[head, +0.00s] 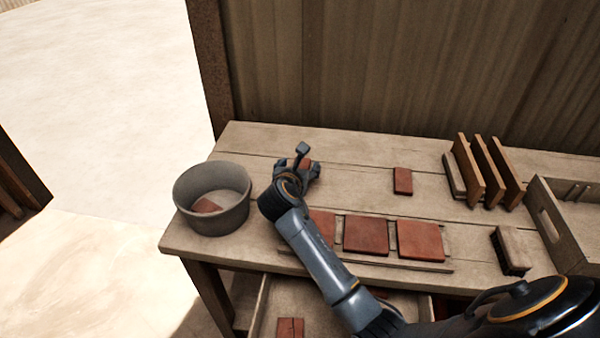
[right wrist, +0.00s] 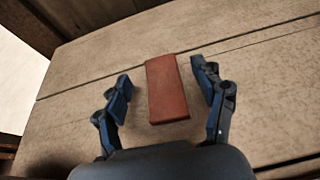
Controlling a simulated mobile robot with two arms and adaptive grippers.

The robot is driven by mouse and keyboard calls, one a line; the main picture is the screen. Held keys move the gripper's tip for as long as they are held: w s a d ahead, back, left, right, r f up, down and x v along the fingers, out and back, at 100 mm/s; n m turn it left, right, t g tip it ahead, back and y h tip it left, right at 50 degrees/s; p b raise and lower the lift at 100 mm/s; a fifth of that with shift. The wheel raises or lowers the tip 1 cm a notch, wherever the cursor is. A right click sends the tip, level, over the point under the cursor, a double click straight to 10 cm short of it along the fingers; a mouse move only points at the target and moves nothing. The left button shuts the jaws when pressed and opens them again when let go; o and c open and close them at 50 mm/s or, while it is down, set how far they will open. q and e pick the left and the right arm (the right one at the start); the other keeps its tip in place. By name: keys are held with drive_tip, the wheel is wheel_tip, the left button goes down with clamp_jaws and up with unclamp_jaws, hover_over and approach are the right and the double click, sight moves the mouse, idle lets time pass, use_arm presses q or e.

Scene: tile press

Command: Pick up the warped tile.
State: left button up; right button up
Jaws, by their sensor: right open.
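A narrow red-brown tile (right wrist: 167,90) lies on the plank bench, between the spread fingers of my right gripper (right wrist: 160,76) in the right wrist view. The fingers are open and stand apart from it on both sides. I cannot tell from here whether this tile is warped. In the head view my right gripper (head: 308,162) is over the back left of the bench and mostly hides this tile (head: 305,164). A similar small tile (head: 402,181) lies alone to the right. Wider red tiles (head: 366,235) lie on a wooden board, one partly behind my right arm. My left gripper is out of view.
A grey tub (head: 214,222) with a tile piece (head: 207,206) inside stands at the bench's left end. Upright wooden boards (head: 487,172), a brush (head: 511,250) and a wooden crate (head: 560,235) are at the right. An open drawer (head: 262,305) below holds tiles (head: 290,328).

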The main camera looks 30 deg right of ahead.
sight(302, 161)
drive_tip(key=x, duration=0.5)
drive_tip(key=shift+w+d+f, duration=0.15)
drive_tip(key=shift+w, duration=0.1)
drive_tip(key=c, duration=1.3)
